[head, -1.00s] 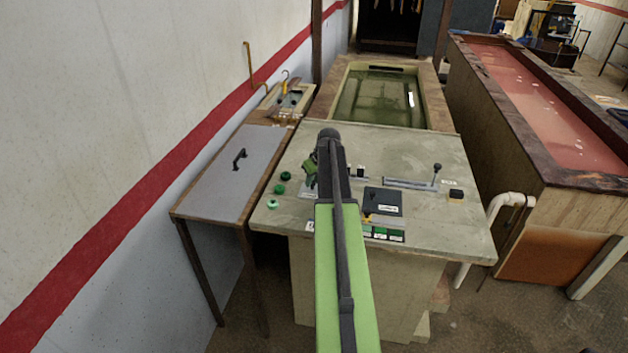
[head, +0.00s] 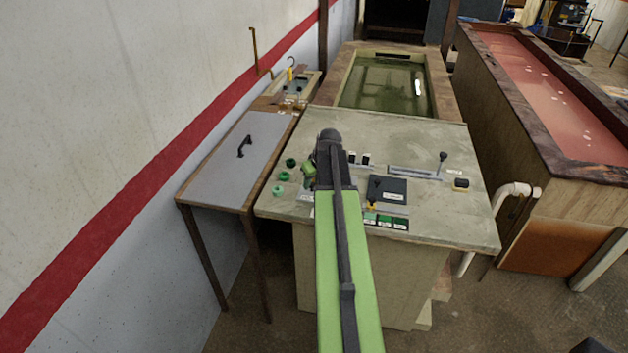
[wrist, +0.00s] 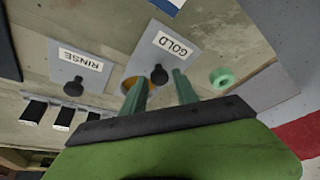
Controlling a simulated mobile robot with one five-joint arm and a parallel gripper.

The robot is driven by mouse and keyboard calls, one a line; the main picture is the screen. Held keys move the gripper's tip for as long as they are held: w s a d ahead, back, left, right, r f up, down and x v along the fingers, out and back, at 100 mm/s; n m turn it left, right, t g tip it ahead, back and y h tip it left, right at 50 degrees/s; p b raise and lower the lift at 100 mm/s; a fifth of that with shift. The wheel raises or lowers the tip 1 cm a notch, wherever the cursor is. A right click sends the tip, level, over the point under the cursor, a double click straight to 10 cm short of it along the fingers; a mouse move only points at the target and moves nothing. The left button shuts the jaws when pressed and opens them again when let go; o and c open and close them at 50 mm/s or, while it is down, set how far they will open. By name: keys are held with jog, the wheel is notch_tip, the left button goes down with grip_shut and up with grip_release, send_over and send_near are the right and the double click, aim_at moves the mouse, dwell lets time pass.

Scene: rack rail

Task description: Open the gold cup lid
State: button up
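The gold cup lid is a grey plate labelled GOLD (wrist: 177,45) with a small black knob (wrist: 159,75), seen in the wrist view. A gold-coloured rim (wrist: 128,84) shows at the plate's edge, partly behind a finger. My gripper (wrist: 160,80) is open, its two green fingers on either side of the knob. I cannot tell whether the fingers touch the knob or plate. In the head view, my gripper (head: 309,171) is over the left part of the control panel and mostly hidden by my arm. The lid is mostly hidden there too.
A RINSE plate (wrist: 79,68) with its own black knob is left of the gold plate. A green button (wrist: 222,78) is close to the right finger. Black switches (wrist: 50,113) lie at lower left. The control panel (head: 420,130) has a green tank (head: 385,85) behind it.

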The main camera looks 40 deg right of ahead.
jog(key=shift+o, duration=0.9)
jog(key=shift+r, duration=0.1)
jog(key=p+v, duration=1.6)
jog(key=v, duration=0.1)
jog(key=shift+s, duration=0.25)
